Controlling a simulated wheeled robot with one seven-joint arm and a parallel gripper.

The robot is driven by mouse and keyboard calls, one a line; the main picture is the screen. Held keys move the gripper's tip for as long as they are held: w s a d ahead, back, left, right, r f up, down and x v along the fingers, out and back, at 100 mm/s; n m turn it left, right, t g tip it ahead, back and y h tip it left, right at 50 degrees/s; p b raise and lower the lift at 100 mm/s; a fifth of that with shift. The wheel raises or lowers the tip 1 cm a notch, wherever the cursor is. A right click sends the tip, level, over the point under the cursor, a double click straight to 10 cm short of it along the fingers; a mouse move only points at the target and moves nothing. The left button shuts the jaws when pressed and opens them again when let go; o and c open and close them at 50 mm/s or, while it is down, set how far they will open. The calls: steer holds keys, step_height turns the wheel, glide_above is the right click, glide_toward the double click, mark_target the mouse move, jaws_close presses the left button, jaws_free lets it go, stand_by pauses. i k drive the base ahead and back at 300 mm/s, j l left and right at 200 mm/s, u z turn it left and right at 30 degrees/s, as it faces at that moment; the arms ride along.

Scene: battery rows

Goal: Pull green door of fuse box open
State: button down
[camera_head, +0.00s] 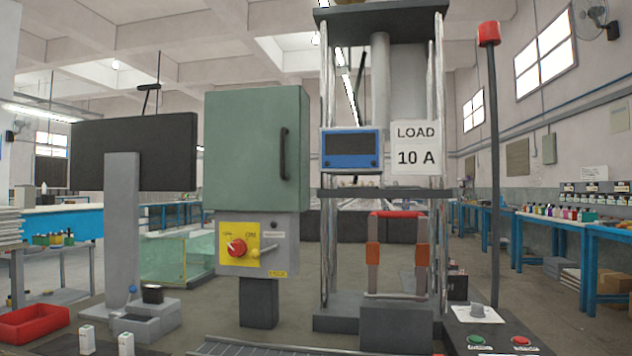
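The fuse box has a green door (243,150) that is shut, with a dark vertical handle (283,153) near its right edge. The box stands on a dark post (259,302). My gripper is not in the view, so nothing shows at the handle.
Right of the box stands a press-like frame (372,310) with a blue display and a "LOAD 10 A" sign (415,147). A dark monitor (134,152) on a grey post is at left. A red bin (34,323) and small white items are low left. A control panel with green and red buttons is low right.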

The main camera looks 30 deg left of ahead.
mark_target(251, 136)
steer(key=u, duration=1)
